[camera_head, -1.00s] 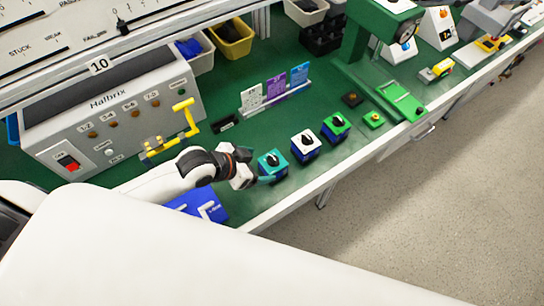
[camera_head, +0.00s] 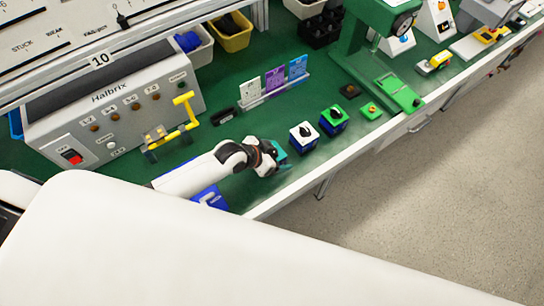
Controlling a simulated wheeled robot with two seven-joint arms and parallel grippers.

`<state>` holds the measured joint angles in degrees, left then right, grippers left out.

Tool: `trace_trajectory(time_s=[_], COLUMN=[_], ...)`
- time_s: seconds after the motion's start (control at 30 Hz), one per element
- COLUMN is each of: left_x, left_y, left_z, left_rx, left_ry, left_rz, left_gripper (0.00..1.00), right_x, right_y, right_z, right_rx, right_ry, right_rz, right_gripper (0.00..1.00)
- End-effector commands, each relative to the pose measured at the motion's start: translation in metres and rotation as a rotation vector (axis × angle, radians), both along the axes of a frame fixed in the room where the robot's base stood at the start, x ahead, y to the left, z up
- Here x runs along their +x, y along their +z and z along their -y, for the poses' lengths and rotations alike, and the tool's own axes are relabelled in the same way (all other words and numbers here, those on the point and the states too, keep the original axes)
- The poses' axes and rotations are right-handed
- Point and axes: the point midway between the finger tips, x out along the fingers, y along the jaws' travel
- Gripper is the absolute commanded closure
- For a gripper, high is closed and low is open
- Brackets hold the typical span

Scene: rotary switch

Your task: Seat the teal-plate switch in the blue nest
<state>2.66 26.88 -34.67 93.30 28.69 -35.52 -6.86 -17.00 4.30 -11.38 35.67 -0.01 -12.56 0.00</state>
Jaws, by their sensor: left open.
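The teal-plate switch (camera_head: 279,149) stands on the green bench top, mostly hidden behind my left gripper; only a bit of teal shows. My left gripper (camera_head: 279,162) is open and right at the switch, with its fingers over or around it; I cannot tell whether they touch it. The blue nest (camera_head: 209,198) lies to the left near the bench's front edge, partly covered by my left forearm. My right gripper is not in view.
A white-plate switch (camera_head: 304,136) and a green-plate switch (camera_head: 334,119) stand just right of my gripper. Upright cards (camera_head: 274,82) stand at the back.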

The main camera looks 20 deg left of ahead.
Motion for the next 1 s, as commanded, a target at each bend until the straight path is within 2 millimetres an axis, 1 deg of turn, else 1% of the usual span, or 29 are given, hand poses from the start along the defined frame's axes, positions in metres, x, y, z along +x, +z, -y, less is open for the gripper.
trace_trajectory(time_s=[0.13,0.17,0.2,0.47,0.5,0.67,0.77,0.87,1.0], left_x=[0.0,0.0,0.0,0.0,0.0,0.0,0.0,0.001,0.001], left_y=[0.0,0.0,0.0,0.0,0.001,0.001,0.005,0.017,0.045], left_z=[0.0,0.0,0.0,0.0,0.0,0.0,0.0,0.0,0.0], left_rx=[0.0,0.0,0.0,0.001,-0.001,-0.001,-0.001,-0.001,-0.001], left_ry=[0.0,0.0,0.0,0.0,0.0,0.0,0.0,-0.001,-0.002], left_rz=[0.0,0.0,0.0,-0.001,0.001,0.001,0.001,0.003,0.005], left_gripper=[0.16,0.2,0.26,0.69,0.7,0.7,0.7,0.7,0.7], right_x=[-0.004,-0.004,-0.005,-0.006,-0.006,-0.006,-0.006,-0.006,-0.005], right_y=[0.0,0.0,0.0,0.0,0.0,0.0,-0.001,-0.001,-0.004], right_z=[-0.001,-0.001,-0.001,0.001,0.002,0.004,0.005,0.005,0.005], right_rx=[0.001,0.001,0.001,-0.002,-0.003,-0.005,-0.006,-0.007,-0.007], right_ry=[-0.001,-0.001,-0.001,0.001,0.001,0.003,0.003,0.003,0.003], right_rz=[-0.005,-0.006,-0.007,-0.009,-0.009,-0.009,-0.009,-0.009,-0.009], right_gripper=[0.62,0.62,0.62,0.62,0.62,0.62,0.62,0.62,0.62])
